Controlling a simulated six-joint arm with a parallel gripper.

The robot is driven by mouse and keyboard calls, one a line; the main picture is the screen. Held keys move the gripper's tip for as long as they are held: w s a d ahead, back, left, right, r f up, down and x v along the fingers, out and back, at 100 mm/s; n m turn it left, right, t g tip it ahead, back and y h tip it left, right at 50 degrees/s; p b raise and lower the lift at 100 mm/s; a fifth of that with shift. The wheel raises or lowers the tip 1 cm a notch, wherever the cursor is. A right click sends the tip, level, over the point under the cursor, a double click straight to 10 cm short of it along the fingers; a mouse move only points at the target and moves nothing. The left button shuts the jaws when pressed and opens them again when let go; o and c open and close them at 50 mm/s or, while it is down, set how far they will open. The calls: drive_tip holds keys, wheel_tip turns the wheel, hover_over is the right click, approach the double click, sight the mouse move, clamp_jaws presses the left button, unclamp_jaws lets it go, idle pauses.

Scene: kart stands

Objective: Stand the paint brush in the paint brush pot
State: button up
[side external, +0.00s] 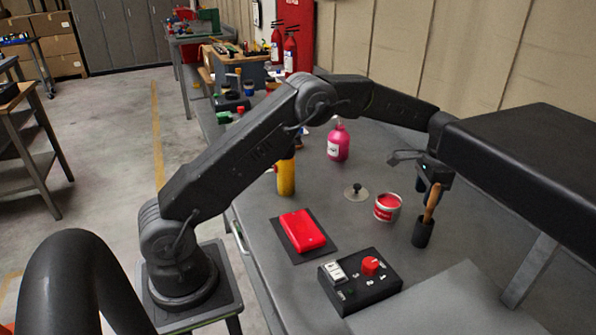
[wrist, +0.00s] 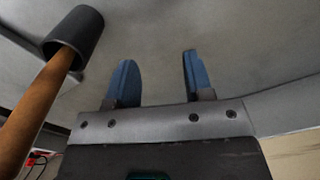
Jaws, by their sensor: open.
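The paint brush shows its wooden handle (side external: 432,203) in the side external view, standing up out of the dark paint brush pot (side external: 422,235) with a slight lean. Its lower end is hidden inside the pot. In the wrist view the handle (wrist: 38,105) runs from the lower left into the mouth of the pot (wrist: 82,35) at the upper left. My gripper (side external: 421,184) is above the pot, close to the upper handle. In the wrist view my gripper (wrist: 160,80) has its two blue fingers apart, with nothing between them. The handle lies to their left, outside the jaws.
A red-labelled tin (side external: 387,208) stands just left of the pot. A control box (side external: 360,283), a red case (side external: 301,230), a yellow cylinder (side external: 286,178), a pink bottle (side external: 338,143) and a small knobbed disc (side external: 356,193) are nearby. A large black slab (side external: 530,165) is close on the right.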

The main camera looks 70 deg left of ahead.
sight(434, 218)
drive_tip(key=d+f, duration=0.1)
drive_tip(key=w+d+f, duration=0.1)
drive_tip(key=shift+w+d, duration=0.15)
drive_tip(key=shift+d, duration=0.25)
wheel_tip(434, 218, down, 4)
drive_tip(key=shift+d+f, duration=0.15)
drive_tip(key=shift+f, duration=0.05)
drive_tip(key=s+r+t, duration=0.1)
drive_tip(key=s+r, duration=0.1)
drive_tip(key=r, duration=0.8)
drive_tip(key=s+r, duration=0.2)
drive_tip(key=r, duration=0.9)
drive_tip(key=s+r+n+t, duration=0.2)
drive_tip(key=s+r, duration=0.5)
drive_tip(key=s, duration=0.6)
drive_tip(key=s+f+n+t, duration=0.1)
drive_tip(key=s+f, duration=0.1)
drive_tip(key=s, duration=0.8)
drive_tip(key=s+f+n+t, duration=0.1)
drive_tip(key=s+f, duration=0.1)
drive_tip(key=s, duration=0.8)
drive_tip(key=shift+f, duration=0.3)
